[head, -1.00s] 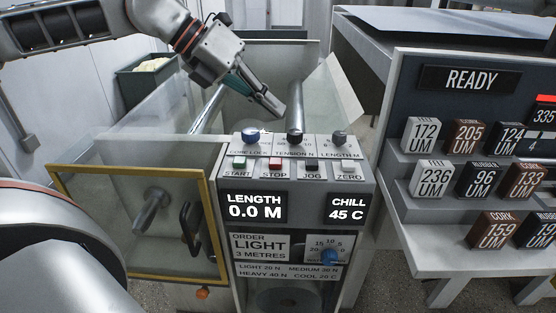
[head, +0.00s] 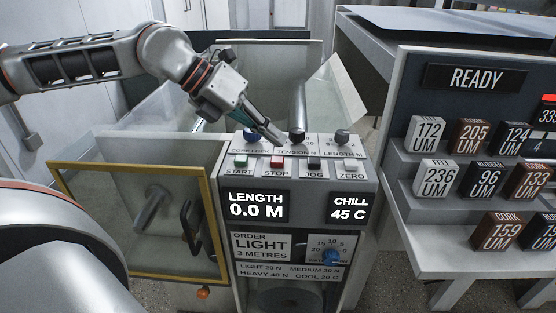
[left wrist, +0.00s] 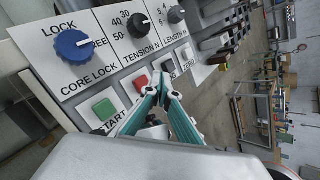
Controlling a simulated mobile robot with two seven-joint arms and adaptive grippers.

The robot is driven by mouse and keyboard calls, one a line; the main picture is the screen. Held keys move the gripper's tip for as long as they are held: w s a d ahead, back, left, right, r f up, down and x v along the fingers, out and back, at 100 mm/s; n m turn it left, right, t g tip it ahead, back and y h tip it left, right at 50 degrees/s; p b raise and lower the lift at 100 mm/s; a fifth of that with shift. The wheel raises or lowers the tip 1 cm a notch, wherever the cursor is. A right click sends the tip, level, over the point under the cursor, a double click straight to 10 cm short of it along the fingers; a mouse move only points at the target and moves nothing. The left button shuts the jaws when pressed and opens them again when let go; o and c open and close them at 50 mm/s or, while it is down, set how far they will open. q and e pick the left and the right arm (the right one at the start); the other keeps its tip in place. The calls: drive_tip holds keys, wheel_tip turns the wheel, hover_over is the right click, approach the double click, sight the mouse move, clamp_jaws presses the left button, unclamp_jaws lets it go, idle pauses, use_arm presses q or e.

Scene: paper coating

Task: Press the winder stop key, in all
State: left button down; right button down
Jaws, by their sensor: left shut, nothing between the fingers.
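The red stop key (head: 276,162) sits between the green start key (head: 240,161) and the dark jog key (head: 313,163) on the winder panel. In the left wrist view the stop key (left wrist: 141,83) shows just left of my fingertips. My left gripper (head: 276,138) is shut and empty, its tips over the upper part of the panel near the tension knob (head: 297,137). In the left wrist view the gripper (left wrist: 160,88) points at the key row. I cannot tell whether it touches the panel. My right gripper is not in view.
The panel displays (head: 254,206) read length 0.0 M and chill 45 C. A yellow-framed clear door (head: 140,277) stands at the left. A rack (head: 420,188) of labelled blocks stands at the right, under a READY sign (head: 477,77).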

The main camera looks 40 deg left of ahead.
sight(273, 159)
use_arm(q)
drive_tip(key=shift+f, duration=0.9)
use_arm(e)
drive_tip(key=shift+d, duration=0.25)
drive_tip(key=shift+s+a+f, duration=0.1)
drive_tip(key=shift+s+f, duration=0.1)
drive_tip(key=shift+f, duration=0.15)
use_arm(q)
drive_tip(key=shift+f+b, duration=0.1)
drive_tip(key=shift+b, duration=0.2)
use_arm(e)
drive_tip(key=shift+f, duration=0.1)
use_arm(q)
drive_tip(key=shift+f, duration=0.3)
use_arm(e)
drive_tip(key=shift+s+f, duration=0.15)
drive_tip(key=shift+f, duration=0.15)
use_arm(q)
drive_tip(key=shift+f+b, duration=0.3)
drive_tip(key=shift+f, duration=0.2)
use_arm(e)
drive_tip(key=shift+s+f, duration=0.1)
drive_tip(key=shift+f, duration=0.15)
use_arm(q)
drive_tip(key=shift+r, duration=0.9)
